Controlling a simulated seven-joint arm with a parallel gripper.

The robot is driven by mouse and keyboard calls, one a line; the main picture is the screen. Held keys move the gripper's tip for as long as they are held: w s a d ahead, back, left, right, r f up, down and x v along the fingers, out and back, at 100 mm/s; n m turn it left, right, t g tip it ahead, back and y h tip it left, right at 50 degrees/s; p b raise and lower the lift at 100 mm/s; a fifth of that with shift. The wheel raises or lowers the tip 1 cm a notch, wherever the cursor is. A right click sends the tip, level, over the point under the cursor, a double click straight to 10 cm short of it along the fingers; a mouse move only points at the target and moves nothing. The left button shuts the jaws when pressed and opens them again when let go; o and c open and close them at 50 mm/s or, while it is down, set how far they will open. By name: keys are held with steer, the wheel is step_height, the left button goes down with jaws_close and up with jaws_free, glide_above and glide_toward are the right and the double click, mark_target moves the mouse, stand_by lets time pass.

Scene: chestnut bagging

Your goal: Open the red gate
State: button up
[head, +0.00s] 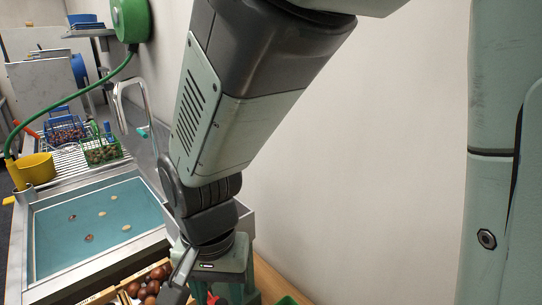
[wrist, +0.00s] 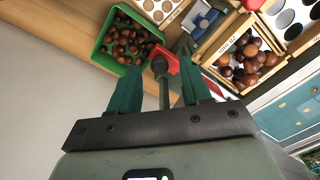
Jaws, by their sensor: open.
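The red gate (wrist: 172,62) shows in the wrist view as a small red plate, just beyond my fingertips. A dark round knob (wrist: 159,65) on a short post sits beside it, between my fingers as seen from the wrist. My gripper (wrist: 160,78) is open, its two green fingers apart on either side of the knob and post. I cannot tell whether a finger touches the gate. In the head view a bit of red (head: 211,298) shows at the bottom edge below my wrist; most of the gate is hidden there.
A green bin (wrist: 104,48) of chestnuts lies left of the gate, and a wooden box (wrist: 222,72) of chestnuts lies right. Boards with round holes (wrist: 284,18) stand beyond. In the head view, a water basin (head: 60,215) holds several floating pieces; a wall stands at right.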

step_height(320, 180, up, 10)
steer(key=shift+f, duration=0.15)
stand_by(0.9)
steer(key=s+d+r+t, duration=0.1)
steer(key=d+r+t, duration=0.1)
steer(key=d, duration=0.8)
steer(key=s+d+r+t, duration=0.2)
steer(key=d+r, duration=0.3)
steer(key=d, duration=0.5)
steer(key=shift+d+t, duration=0.2)
steer(key=shift+t, duration=0.6)
steer(key=shift+o, duration=0.2)
